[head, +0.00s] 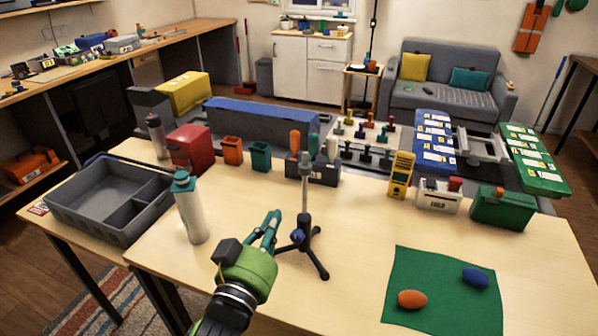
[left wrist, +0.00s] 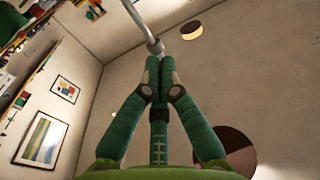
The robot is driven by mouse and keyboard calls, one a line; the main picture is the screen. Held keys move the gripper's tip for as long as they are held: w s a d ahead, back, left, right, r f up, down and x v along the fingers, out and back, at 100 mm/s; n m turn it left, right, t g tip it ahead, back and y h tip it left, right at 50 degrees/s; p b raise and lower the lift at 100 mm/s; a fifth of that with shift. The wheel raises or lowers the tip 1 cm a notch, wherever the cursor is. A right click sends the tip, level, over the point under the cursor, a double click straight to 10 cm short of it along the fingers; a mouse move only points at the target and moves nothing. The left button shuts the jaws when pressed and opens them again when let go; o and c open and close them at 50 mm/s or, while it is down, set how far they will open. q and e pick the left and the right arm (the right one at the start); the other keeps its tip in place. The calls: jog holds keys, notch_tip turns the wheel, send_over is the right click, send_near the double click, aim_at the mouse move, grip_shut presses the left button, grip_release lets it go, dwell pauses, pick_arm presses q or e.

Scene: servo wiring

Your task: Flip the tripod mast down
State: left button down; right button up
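The tripod (head: 305,215) stands on the table with its dark legs spread and its grey mast (head: 305,180) upright. A blue knob (head: 297,237) sits low on it. My left gripper (head: 271,222), green with teal fingers, is just left of the tripod, with a small gap to the mast in the head view. In the left wrist view its fingers (left wrist: 160,62) are pressed together with nothing visible between them. A grey rod with a rounded joint (left wrist: 156,46), seemingly the mast, shows just past the fingertips; contact cannot be told. My right gripper is not in view.
A white bottle (head: 192,210) and a grey divided tray (head: 110,200) stand to the left. A dark holder (head: 322,172) with upright tools is behind the tripod. A green mat (head: 442,295) with an orange and a blue egg-shaped piece lies right. Table between tripod and mat is clear.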

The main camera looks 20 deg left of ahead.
aim_at(305, 156)
pick_arm(q)
notch_tip(305, 156, up, 7)
jog(key=d+t+h, duration=0.1)
jog(key=t, duration=0.2)
jog(key=shift+s+d+m, duration=0.25)
jog(key=shift+d+m, duration=0.1)
jog(key=shift+m, duration=0.05)
jog(key=shift+w, duration=0.1)
jog(key=p+x, duration=0.4)
jog(key=x, duration=0.6)
jog(key=shift+f, duration=2.1)
